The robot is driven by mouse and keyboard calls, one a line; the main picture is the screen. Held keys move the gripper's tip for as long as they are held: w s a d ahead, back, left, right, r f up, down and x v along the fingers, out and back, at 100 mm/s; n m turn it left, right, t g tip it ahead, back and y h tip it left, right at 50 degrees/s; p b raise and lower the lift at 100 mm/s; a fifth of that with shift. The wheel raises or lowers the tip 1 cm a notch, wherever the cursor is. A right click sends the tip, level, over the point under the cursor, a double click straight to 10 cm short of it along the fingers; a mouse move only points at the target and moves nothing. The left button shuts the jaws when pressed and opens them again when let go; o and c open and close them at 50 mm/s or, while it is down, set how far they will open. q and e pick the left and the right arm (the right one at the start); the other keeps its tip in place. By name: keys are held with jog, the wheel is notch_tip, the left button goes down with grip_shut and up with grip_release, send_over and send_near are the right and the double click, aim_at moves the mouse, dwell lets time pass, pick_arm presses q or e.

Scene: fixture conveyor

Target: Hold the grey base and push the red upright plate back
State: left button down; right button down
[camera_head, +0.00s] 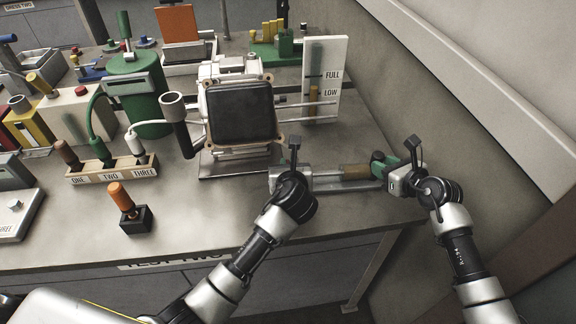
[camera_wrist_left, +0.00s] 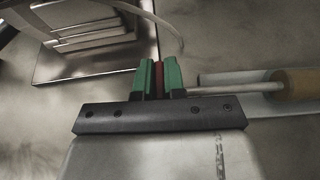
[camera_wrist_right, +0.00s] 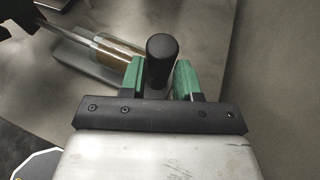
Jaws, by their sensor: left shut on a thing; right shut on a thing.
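A narrow red plate (camera_wrist_left: 159,78) shows between the green fingertips of my left gripper (camera_wrist_left: 158,80), which is shut on it. A thin rod (camera_wrist_left: 235,89) runs from there to a brass-coloured cylinder (camera_wrist_left: 297,84) over a grey base (camera_wrist_left: 258,106). In the head view the base (camera_head: 330,187) lies low on the bench at its right end. My right gripper (camera_wrist_right: 160,75) is shut on a black rounded handle (camera_wrist_right: 161,50) at the other end, beyond the brass cylinder (camera_wrist_right: 115,50). The red plate is hidden by my left gripper in the head view.
A dark square panel on a metal stand (camera_head: 240,112) is close behind my left gripper. A white FULL/LOW gauge (camera_head: 341,60) stands behind the base. An orange panel (camera_head: 177,23) is at the back. The bench's right edge and the wall (camera_head: 440,110) lie near my right arm.

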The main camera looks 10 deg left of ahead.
pick_arm(q)
jog(key=d, duration=0.2)
jog(key=w+d, duration=0.1)
jog(key=d, duration=0.2)
jog(key=w+d, duration=0.1)
jog(key=d, duration=0.1)
jog(key=shift+w+d, duration=0.15)
jog(key=shift+w, duration=0.05)
pick_arm(e)
jog(key=shift+s+f, duration=0.1)
jog(key=shift+f, duration=0.25)
pick_arm(q)
jog(key=c, duration=1.2)
grip_release()
jog(key=v, duration=1.2)
jog(key=shift+s, duration=0.1)
